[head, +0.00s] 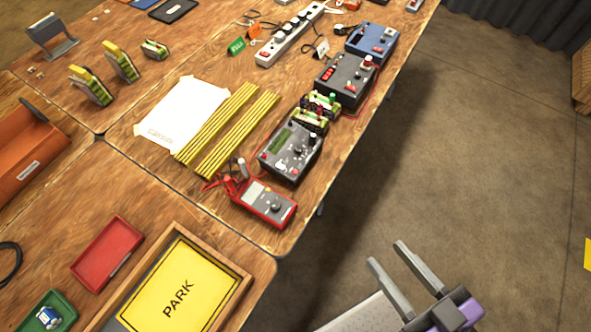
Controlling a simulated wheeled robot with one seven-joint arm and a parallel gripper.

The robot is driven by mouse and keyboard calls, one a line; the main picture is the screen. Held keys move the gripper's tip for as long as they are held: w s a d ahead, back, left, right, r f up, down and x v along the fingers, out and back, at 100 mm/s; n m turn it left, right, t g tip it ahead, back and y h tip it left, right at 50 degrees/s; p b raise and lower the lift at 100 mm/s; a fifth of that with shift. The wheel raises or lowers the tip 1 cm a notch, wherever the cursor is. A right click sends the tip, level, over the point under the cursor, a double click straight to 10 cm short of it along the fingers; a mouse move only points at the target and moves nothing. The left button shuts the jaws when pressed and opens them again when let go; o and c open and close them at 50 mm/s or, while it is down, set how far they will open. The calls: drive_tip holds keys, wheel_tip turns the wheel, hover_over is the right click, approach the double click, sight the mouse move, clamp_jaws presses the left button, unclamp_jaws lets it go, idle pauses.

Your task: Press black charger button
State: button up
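Two dark chargers stand near the table's right edge in the head view. The farther one is a black charger (345,82) with a red display, a small red part on its front and a red knob-like part on top. The nearer one is a dark grey charger (291,152) with a green display and several small knobs or buttons. Which tiny part is the button is too small to tell. A blue charger (371,41) stands behind them. My gripper (385,253) is open and empty, over the floor to the lower right, apart from the table and chargers.
Battery packs (320,104) stand between the dark chargers. A red multimeter (265,204) with leads lies at the near corner. Yellow strips (228,130), a power strip (290,35) and a yellow PARK panel (177,287) lie on the tables.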

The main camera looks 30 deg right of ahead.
clamp_jaws()
idle(1.5)
